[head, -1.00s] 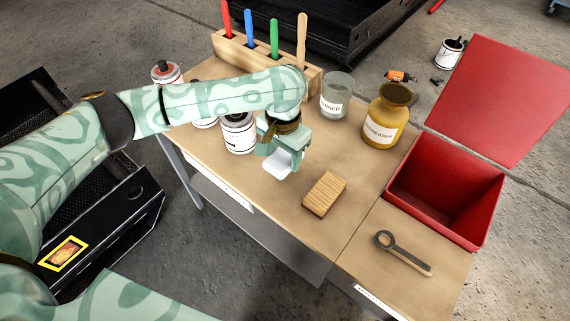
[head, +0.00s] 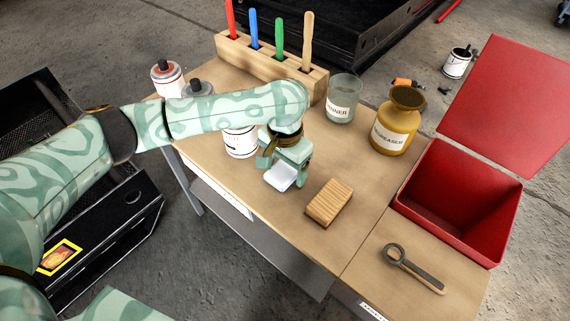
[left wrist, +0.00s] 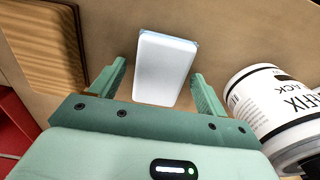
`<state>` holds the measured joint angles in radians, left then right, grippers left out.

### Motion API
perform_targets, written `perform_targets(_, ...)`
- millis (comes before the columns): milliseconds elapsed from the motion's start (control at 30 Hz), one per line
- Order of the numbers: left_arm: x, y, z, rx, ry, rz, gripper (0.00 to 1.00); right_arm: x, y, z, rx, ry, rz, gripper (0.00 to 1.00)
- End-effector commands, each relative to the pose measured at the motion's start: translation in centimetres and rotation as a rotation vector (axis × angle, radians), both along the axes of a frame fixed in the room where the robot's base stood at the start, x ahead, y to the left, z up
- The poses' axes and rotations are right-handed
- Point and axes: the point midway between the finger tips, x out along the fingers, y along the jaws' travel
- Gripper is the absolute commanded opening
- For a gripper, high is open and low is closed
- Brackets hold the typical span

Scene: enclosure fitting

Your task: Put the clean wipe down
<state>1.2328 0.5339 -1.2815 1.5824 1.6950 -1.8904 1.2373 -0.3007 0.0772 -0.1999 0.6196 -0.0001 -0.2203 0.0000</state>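The clean wipe (head: 281,177) is a small white pad under my left gripper, near the table's front edge. In the left wrist view the wipe (left wrist: 165,70) lies flat between the fingers, with a gap on each side. My left gripper (head: 284,170) points down over it and is open; its fingers (left wrist: 162,88) do not touch the wipe's sides. The wipe seems to rest on the wooden tabletop (head: 355,180), though its underside is hidden. My right gripper is not in view.
A ridged wooden block (head: 329,202) lies right of the wipe, and a white can (head: 240,142) stands left of it. A thinner jar (head: 341,98), degreaser bottle (head: 397,122), tool rack (head: 268,65), open red box (head: 455,215) and wrench (head: 413,268) are around.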

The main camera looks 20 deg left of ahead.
Motion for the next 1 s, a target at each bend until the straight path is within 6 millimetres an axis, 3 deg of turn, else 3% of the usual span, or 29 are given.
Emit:
perform_targets(200, 0.0, 0.0, 0.5, -0.001, -0.001, -0.002, 0.75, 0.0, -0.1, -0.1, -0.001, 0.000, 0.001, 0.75)
perform_targets(500, 0.0, 0.0, 7.8, -0.001, -0.010, 0.000, 0.75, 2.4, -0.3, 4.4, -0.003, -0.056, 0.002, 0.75)
perform_targets(700, 0.0, 0.0, 11.3, -0.001, -0.005, 0.000, 0.75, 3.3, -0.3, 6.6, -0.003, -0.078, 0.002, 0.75)
perform_targets(1000, -0.1, 0.0, 12.3, -0.001, 0.001, -0.001, 0.75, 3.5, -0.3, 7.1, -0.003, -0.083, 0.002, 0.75)
